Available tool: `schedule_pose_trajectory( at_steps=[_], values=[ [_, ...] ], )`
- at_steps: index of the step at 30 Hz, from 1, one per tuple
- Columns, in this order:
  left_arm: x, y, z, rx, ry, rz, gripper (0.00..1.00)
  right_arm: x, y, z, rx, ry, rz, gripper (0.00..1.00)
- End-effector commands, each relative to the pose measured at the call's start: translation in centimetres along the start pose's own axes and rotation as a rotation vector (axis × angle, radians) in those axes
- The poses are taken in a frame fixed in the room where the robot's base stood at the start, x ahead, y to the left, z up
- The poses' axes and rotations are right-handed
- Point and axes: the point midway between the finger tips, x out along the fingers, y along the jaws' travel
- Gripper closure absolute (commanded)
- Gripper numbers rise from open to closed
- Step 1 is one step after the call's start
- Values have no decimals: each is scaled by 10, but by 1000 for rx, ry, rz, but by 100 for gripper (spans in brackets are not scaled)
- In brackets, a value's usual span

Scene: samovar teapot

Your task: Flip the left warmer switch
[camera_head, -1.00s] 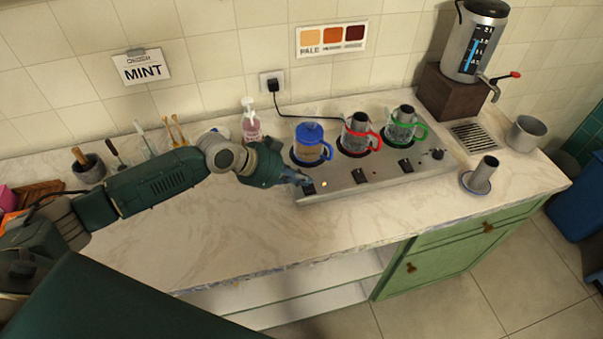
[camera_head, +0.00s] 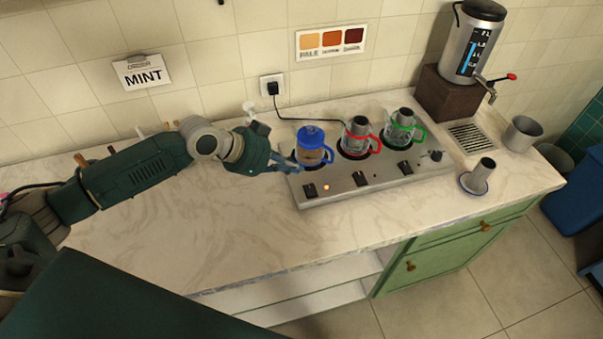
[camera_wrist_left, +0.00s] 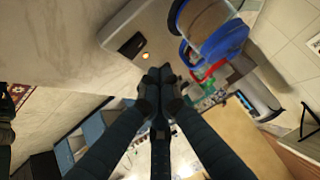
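The left warmer switch (camera_head: 310,190) is a small black rocker on the front left of the steel warmer plate (camera_head: 345,194). An orange light (camera_head: 326,187) glows beside it. A blue-handled glass pot (camera_head: 312,158) with brown contents stands on the left warmer. My left gripper (camera_head: 292,164) is apart from the switch, behind it and just left of the pot. In the left wrist view its fingertips (camera_wrist_left: 158,76) are together with nothing between them. The switch (camera_wrist_left: 131,45) and lit light (camera_wrist_left: 145,56) also show there. My right gripper is out of view.
Red-handled (camera_head: 357,140) and green-handled (camera_head: 402,129) pots stand on the other warmers. The counter (camera_head: 220,225) before the unit is clear.

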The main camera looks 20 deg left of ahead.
Motion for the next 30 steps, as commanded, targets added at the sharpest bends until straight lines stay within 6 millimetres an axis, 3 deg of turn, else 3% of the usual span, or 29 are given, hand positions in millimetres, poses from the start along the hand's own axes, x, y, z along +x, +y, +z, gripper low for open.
schedule_pose_trajectory(
  at_steps=[6,12,30],
  values=[
    [-39,-10,4,3,-1,-2,100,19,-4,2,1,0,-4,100],
    [-58,-14,3,1,0,0,100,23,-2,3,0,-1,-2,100],
    [-61,-15,2,0,1,0,100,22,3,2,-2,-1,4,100]
  ],
)
